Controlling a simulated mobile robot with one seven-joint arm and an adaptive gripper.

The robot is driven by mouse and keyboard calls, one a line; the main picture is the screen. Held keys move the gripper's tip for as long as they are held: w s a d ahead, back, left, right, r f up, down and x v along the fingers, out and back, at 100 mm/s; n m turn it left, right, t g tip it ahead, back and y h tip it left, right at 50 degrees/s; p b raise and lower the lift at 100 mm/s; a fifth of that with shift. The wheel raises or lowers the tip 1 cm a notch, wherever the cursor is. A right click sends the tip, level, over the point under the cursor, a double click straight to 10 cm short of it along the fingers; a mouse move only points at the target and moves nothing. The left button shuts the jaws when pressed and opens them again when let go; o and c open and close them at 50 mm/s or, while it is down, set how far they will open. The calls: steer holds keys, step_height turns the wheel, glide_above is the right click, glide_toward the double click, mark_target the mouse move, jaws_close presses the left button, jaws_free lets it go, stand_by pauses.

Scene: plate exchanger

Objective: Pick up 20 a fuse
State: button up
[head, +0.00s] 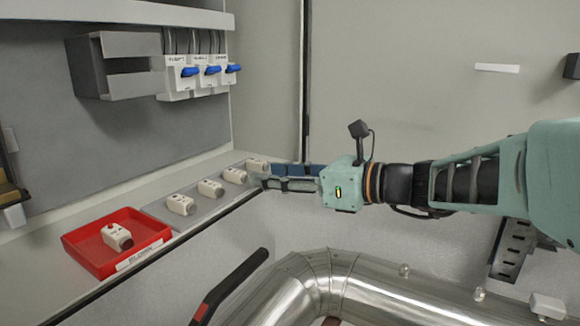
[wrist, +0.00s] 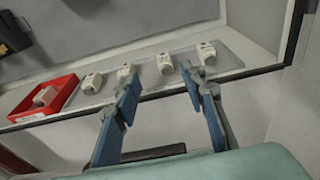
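Several white fuses stand in a row on a grey tray (head: 208,217) on the shelf. In the head view they are a front fuse (head: 180,204), a second fuse (head: 210,187), a third fuse (head: 234,176) and a far fuse (head: 257,165). The wrist view shows the same row, with the third fuse (wrist: 165,64) between the spread fingers and beyond their tips. I cannot read which is the 20 A one. My gripper (wrist: 160,76) is open and empty; in the head view its fingertips (head: 264,180) are close to the tray's far end.
A red bin (head: 90,258) holding one fuse (head: 117,238) stands on the shelf's near end. Blue-levered breakers (head: 212,70) and a grey box (head: 122,65) hang on the wall. A black-handled lever (head: 235,283) and silver pipes (head: 370,286) lie below the shelf.

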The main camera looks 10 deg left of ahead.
mark_target(242, 173)
steer(key=x, duration=0.4)
steer(key=p+x, duration=0.1)
steer(key=x, duration=0.3)
steer(key=shift+w+f, duration=0.2)
steer(key=shift+w, duration=0.1)
jaws_close()
